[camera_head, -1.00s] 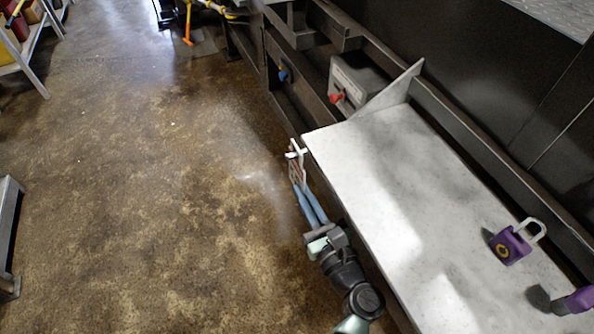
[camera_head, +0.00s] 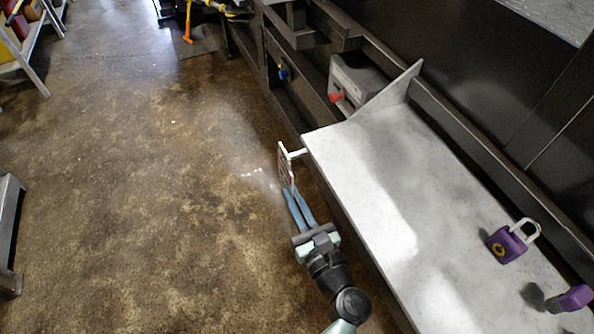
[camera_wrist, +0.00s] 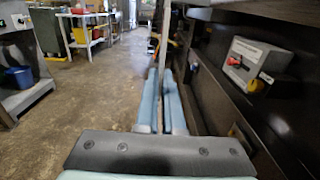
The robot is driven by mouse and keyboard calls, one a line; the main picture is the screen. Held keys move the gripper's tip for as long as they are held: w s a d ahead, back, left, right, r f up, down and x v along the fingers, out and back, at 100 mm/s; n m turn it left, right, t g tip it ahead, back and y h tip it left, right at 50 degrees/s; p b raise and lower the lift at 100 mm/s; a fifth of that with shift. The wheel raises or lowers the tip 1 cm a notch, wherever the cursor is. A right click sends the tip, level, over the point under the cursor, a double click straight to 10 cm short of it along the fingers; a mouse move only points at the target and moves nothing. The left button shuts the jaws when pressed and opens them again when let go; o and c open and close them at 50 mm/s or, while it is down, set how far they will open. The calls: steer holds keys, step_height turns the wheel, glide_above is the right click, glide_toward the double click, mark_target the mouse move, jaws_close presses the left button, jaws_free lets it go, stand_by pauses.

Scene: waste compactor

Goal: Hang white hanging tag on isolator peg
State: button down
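My gripper's two blue fingers are close together, apparently shut on the tag. The wrist view also shows the gripper (camera_wrist: 160,75), with the tag (camera_wrist: 164,35) nearly edge-on as a thin pale strip. A short white bar (camera_head: 297,153) lies between the tag's upper part and the shelf corner; I cannot tell whether it belongs to the tag or is a peg. The grey isolator box (camera_head: 358,82) has a red switch (camera_head: 337,97). No separate peg is clear on it.
The pale shelf (camera_head: 370,190) runs along my gripper's right side, with a purple padlock (camera_head: 507,245) and another purple object (camera_head: 573,298) on it. A blue switch (camera_head: 283,73) is farther along the dark frame.

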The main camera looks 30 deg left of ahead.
steer(key=shift+s+a+p, duration=0.25)
steer(key=shift+s+a, duration=0.5)
steer(key=shift+s, duration=0.2)
steer(key=shift+s+a+p, duration=0.25)
steer(key=shift+s+a, duration=0.5)
steer(key=shift+s, duration=0.15)
